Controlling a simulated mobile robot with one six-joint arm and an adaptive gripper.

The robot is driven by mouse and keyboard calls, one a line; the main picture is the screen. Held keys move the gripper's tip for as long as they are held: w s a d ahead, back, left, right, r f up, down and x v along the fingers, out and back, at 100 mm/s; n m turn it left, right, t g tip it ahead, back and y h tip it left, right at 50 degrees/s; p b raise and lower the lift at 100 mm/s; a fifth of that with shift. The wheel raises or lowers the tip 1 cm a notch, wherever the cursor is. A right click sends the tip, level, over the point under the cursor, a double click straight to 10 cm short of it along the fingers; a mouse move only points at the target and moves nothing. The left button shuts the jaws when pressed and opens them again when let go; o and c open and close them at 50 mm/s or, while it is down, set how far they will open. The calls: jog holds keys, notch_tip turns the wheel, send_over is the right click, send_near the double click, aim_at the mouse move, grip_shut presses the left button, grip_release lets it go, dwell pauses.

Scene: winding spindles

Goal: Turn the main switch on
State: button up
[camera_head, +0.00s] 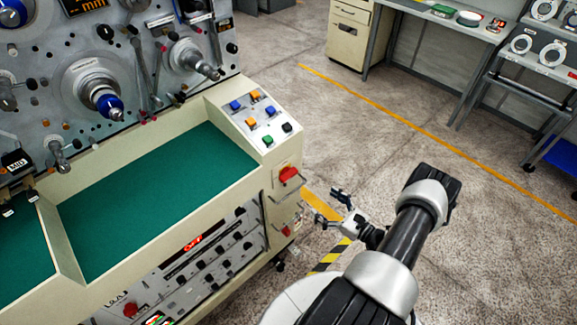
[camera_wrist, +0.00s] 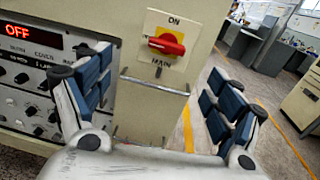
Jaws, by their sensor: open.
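The main switch (camera_wrist: 167,43) is a red knob on a yellow-and-white plate, with ON above it and MAIN below it. Its handle lies roughly sideways, not up toward ON. In the head view the upper red switch (camera_head: 288,174) on the machine's end face appears to be the same one. My gripper (camera_wrist: 158,88) is open and empty, its blue-padded fingers spread wide. The switch shows above and between the fingers, apart from them. In the head view my gripper (camera_head: 345,203) is right of the end face, a little lower than the switch.
A metal bar handle (camera_wrist: 155,86) crosses the panel just below the switch. A display (camera_wrist: 18,31) reads OFF at left. A second red switch (camera_head: 286,231) is lower on the end face. Push buttons (camera_head: 262,118) sit above. Open floor (camera_head: 400,130) lies to the right.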

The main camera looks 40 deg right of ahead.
aim_at(291, 177)
jog(key=shift+m+h, duration=0.6)
jog(key=shift+h, duration=0.2)
jog(key=w, duration=0.5)
jog(key=w+f+b, duration=0.1)
jog(key=w, duration=1)
jog(key=shift+w+a+f, duration=0.25)
jog(key=shift+w+a, duration=0.1)
jog(key=shift+a, duration=0.05)
jog(key=shift+c, duration=0.6)
jog(key=shift+b, duration=0.3)
jog(key=c, duration=0.9)
